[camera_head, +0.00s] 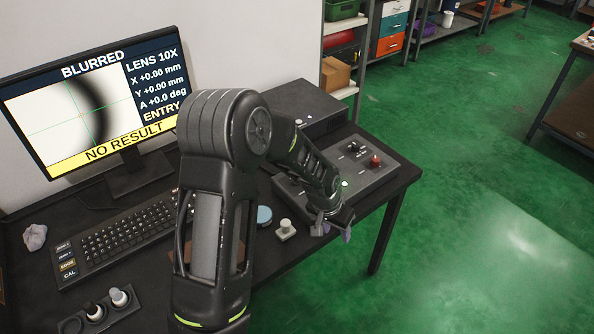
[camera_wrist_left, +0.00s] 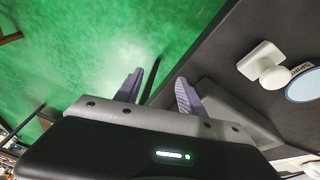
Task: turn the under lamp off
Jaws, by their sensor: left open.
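A grey control panel (camera_head: 378,158) lies on the right end of the desk. It carries a dark knob (camera_head: 353,147), a red-topped knob (camera_head: 375,161) and a small lit greenish-white spot (camera_head: 345,183). Its labels are too small to read, and my left arm covers its left part, so I cannot tell which control belongs to the under lamp. My left gripper (camera_head: 333,228) is open and empty at the panel's front edge, close to the desk edge. In the left wrist view, its two purple-grey fingers (camera_wrist_left: 160,88) stand apart. My right gripper is not in view.
A monitor (camera_head: 100,95) reads "BLURRED" and "NO RESULT". A keyboard (camera_head: 125,230) lies before it. A small white knobbed block (camera_head: 285,229) and a blue disc (camera_head: 264,216) sit left of my gripper; the block also shows in the left wrist view (camera_wrist_left: 263,63). Green floor lies beyond the desk.

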